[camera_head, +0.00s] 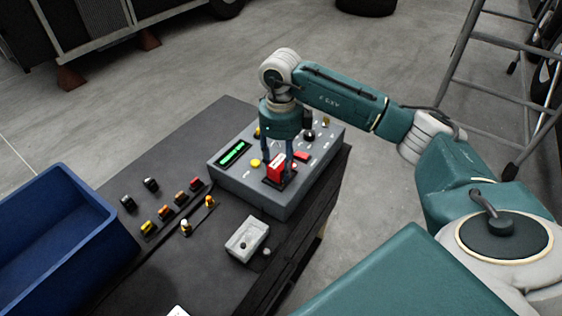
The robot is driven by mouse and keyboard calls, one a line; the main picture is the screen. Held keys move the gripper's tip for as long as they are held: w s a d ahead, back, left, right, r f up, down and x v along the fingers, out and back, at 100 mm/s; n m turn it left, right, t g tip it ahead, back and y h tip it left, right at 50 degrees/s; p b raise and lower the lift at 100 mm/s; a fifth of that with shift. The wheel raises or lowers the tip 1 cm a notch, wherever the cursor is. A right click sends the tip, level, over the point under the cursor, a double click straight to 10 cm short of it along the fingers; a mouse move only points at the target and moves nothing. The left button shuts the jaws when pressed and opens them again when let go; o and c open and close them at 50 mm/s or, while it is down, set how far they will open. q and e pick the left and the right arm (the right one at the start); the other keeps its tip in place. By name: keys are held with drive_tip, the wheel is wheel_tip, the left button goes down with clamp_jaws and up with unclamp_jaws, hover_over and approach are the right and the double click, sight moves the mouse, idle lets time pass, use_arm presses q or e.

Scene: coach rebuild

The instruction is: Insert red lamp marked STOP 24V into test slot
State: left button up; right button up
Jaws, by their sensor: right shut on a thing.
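My right gripper (277,155) comes down from above over the grey test box (232,176). It is shut on the red lamp (277,166), which has small pale marking on its face that I cannot read. The lamp stands upright at a dark square slot (281,183) on the near part of the box top. I cannot tell how deep the lamp sits in the slot. The box has a lit green display (234,153), a yellow button (255,163) and a red part (302,155). My left gripper is not in view.
Several small coloured lamps (164,212) stand in rows on the dark bench (205,262) left of the box. A pale grey fixture (247,238) lies in front. A blue bin (95,235) stands at left. A ladder (490,95) stands on the floor at right.

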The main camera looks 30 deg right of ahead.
drive_tip(key=shift+f, duration=0.15)
idle(0.4)
drive_tip(key=shift+r, duration=0.4)
idle(1.1)
drive_tip(key=shift+f+b, duration=0.6)
drive_tip(key=shift+f, duration=0.05)
drive_tip(key=o, duration=0.9)
drive_tip(key=shift+o, duration=0.2)
